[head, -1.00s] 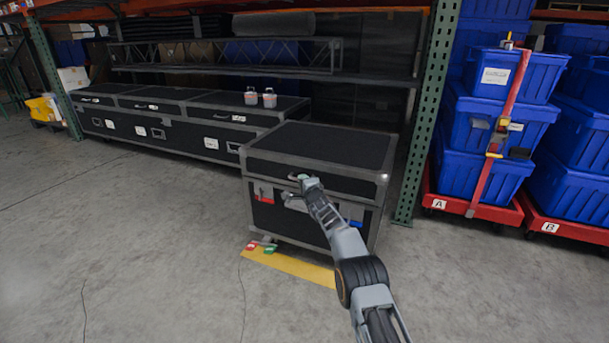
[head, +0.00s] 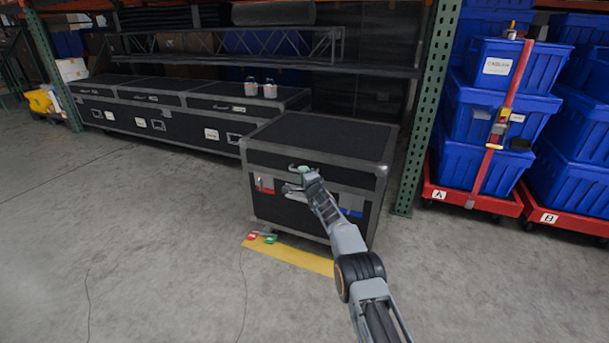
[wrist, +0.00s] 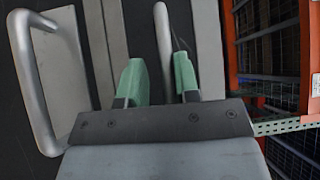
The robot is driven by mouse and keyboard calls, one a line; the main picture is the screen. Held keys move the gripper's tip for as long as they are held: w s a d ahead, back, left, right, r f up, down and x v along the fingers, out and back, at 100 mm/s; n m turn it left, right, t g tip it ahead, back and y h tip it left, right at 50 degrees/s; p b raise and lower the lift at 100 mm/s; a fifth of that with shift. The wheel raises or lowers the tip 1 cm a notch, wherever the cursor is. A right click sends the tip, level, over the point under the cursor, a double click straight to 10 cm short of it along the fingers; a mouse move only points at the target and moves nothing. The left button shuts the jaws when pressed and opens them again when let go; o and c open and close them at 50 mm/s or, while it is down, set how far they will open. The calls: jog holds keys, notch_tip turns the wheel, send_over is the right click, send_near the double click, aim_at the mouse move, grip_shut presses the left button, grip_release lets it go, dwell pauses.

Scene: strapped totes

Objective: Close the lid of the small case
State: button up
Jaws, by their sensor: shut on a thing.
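The small case (head: 300,205) is a black box with grey metal edges, standing on the floor in the middle of the head view. Its black lid (head: 325,136) looks about level over the body; I cannot tell whether a thin gap is left at the front seam. My gripper (head: 304,172) is at the front face of the case. In the wrist view, the green fingertips (wrist: 158,80) are on either side of a grey metal bar handle (wrist: 163,30) and shut on it. A second bar handle (wrist: 35,85) shows at the left, apart from the fingers.
A long black case (head: 160,120) stands behind left, with two small containers (head: 260,89) on top. A green rack post (head: 418,120) is close on the right, with strapped blue totes (head: 490,125) on red dollies beyond. A yellow floor strip (head: 290,257) lies in front. Floor at left is clear.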

jog(key=shift+s+f, duration=0.2)
jog(key=shift+f, duration=0.1)
jog(key=r+p+v, duration=0.1)
jog(key=p+v, duration=0.3)
jog(key=v, duration=0.9)
jog(key=shift+s+f+p, duration=0.2)
jog(key=shift+p, duration=0.1)
jog(key=shift+d, duration=0.1)
